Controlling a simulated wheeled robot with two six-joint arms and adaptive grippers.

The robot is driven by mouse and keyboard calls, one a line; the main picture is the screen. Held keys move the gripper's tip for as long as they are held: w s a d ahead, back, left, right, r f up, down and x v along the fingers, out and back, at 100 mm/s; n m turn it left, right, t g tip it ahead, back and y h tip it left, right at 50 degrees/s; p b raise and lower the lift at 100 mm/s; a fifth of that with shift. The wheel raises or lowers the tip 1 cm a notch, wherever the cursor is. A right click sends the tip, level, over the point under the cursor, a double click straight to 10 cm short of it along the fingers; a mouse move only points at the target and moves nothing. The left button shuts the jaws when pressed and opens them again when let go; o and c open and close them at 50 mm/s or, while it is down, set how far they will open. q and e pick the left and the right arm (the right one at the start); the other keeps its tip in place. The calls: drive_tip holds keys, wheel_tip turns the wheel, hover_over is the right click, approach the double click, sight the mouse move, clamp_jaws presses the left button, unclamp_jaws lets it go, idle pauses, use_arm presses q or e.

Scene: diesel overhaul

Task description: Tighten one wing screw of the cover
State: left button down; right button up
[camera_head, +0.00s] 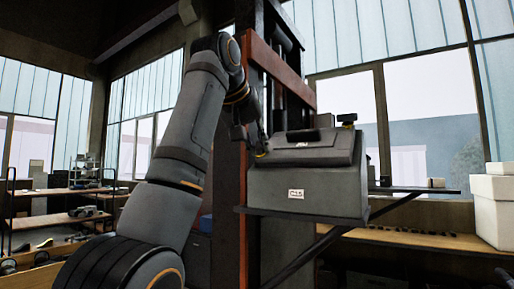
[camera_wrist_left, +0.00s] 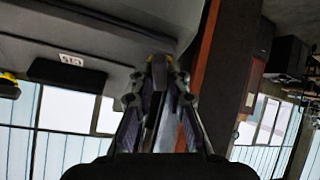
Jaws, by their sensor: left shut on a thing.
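A dark grey box-shaped housing (camera_head: 312,188) with a small white label stands on a shelf. Its sloped cover (camera_head: 310,150) has a dark handle along the top; the cover also shows in the left wrist view (camera_wrist_left: 60,48). My left gripper (camera_head: 260,148) is at the cover's left end, shut on a small yellow-tipped wing screw (camera_head: 262,154). In the left wrist view the fingertips (camera_wrist_left: 160,62) meet at the housing's edge and mostly hide the screw. My right gripper is not in view.
A red-brown and dark steel column (camera_head: 247,190) rises close beside my left gripper. The shelf (camera_head: 300,214) under the housing has a diagonal brace. A workbench (camera_head: 425,238) and white boxes (camera_head: 492,207) stand at right; cluttered shelving (camera_head: 75,191) is at left.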

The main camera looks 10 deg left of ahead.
use_arm(q)
drive_tip(key=shift+f+m, duration=0.25)
drive_tip(key=shift+m, duration=0.65)
drive_tip(key=m+h, duration=0.1)
drive_tip(key=m, duration=0.1)
drive_tip(key=m+p, duration=0.1)
drive_tip(key=m, duration=0.1)
drive_tip(key=shift+r+g+h, duration=0.1)
drive_tip(key=shift+g+h, duration=0.2)
drive_tip(key=shift+h, duration=0.1)
drive_tip(key=shift+m, duration=0.5)
drive_tip(key=m+h+p, duration=0.1)
drive_tip(key=m+p, duration=0.1)
drive_tip(key=m, duration=0.1)
drive_tip(key=shift+r+g, duration=0.2)
drive_tip(key=shift+g, duration=0.2)
drive_tip(key=shift+m+h, duration=0.3)
drive_tip(key=shift+m, duration=0.4)
drive_tip(key=shift+f+m, duration=0.2)
drive_tip(key=shift+m, duration=0.2)
drive_tip(key=shift+f, duration=0.1)
